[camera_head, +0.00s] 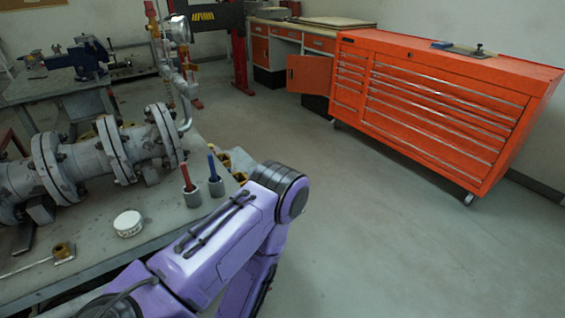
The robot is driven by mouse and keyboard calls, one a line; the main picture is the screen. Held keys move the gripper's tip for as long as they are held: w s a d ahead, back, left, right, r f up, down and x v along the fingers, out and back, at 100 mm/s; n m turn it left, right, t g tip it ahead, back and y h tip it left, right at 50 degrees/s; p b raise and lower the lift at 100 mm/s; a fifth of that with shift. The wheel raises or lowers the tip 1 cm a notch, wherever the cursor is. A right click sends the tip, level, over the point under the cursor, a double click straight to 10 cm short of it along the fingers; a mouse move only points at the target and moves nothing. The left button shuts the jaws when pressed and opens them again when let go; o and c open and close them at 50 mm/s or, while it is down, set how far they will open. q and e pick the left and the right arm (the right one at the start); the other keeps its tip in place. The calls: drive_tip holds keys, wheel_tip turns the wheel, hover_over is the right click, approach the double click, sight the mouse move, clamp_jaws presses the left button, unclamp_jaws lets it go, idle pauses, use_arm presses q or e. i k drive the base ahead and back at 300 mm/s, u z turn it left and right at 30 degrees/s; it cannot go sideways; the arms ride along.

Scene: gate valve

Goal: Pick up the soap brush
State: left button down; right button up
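A thin-handled tool with a small brown head (63,251) lies on the grey workbench (165,212) at the lower left. It looks like the soap brush, but it is too small to be sure. Its thin handle runs to the left edge of the picture. A round white tin (128,223) stands on the bench to its right. One of my purple arms crosses the bench's near right corner, with its elbow out over the floor. Neither gripper is in view.
Grey flanged valve pipework (90,160) fills the bench's left part. Red (186,176) and blue (212,165) sticks stand in grey cups near my arm. An orange tool cabinet (430,100) stands at the right. The floor between is clear.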

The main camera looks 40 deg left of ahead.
sight(211, 164)
drive_tip(key=z, duration=0.2)
drive_tip(key=i, duration=1.65)
drive_tip(key=u, duration=3.1)
